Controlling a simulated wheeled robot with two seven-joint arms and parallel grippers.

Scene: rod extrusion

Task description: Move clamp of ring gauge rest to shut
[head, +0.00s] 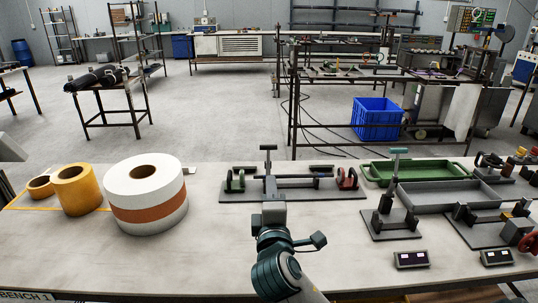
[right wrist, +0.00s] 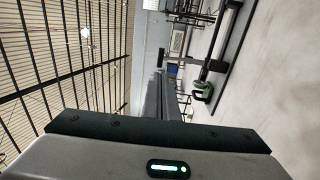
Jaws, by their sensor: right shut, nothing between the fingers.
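I cannot tell for sure which fixture is the ring gauge rest. The green clamp also shows sideways in the right wrist view (right wrist: 203,91). My right gripper (head: 273,208) is shut and empty, in front of this fixture, and hides part of its front edge. Whether they touch is unclear. My left gripper is in neither view.
To the right stand a fixture with a teal-topped handle (head: 399,152), a grey tray (head: 450,196), a green tray (head: 420,171) and a small display (head: 411,260). A large white roll (head: 145,190) and yellow rolls (head: 76,190) stand left. The front left bench is clear.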

